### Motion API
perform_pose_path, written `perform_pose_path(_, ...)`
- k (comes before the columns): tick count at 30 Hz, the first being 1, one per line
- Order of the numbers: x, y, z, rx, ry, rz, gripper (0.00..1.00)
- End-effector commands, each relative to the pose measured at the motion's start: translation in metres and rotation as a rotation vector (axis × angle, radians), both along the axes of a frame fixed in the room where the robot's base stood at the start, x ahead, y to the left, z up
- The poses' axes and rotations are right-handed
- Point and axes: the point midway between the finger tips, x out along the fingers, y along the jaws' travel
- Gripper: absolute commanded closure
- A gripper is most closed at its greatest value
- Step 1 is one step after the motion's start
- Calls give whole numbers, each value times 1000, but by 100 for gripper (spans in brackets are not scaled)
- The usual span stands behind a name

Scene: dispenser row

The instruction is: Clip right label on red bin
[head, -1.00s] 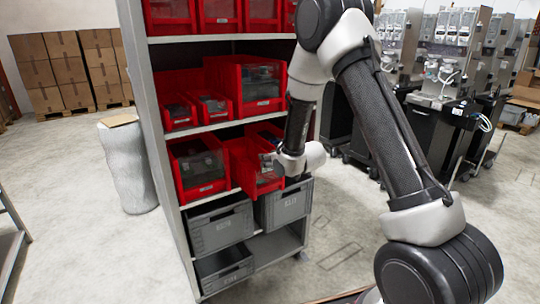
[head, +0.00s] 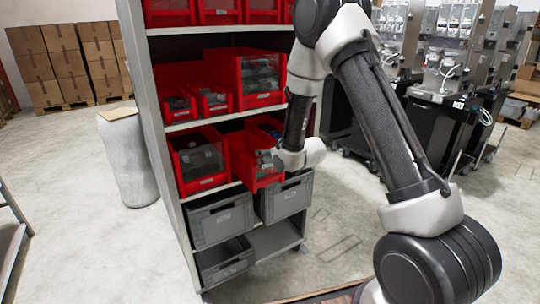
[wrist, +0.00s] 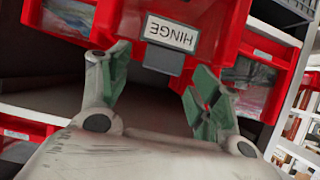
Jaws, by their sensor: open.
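The red bin (head: 240,158) sits on the middle shelf of the rack, its front standing out a little past the red bin to its left. In the wrist view the same bin (wrist: 215,22) fills the top centre. A white label reading HINGE (wrist: 170,33) is on its front and appears upside down, with a grey tab (wrist: 163,61) at its lower edge. My gripper (wrist: 160,90) is open, its green-padded fingers apart on either side below the tab, with nothing between them. In the head view my gripper (head: 277,160) is at the bin's front, partly hidden by my wrist.
Other red bins (head: 198,160) stand to the left and on the shelves above. Grey crates (head: 220,218) are below. The rack's left upright (head: 150,150) is close by. Dispenser machines (head: 440,100) stand at right; the floor between is clear.

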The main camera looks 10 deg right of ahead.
Motion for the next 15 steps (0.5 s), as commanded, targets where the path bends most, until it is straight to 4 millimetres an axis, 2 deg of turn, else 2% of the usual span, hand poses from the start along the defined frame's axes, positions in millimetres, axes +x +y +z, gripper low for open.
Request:
perform_pose_path(5, -12, -4, 7, 0, 1, 0, 37)
perform_pose_path(15, -75, -25, 39, 0, -1, -1, 37)
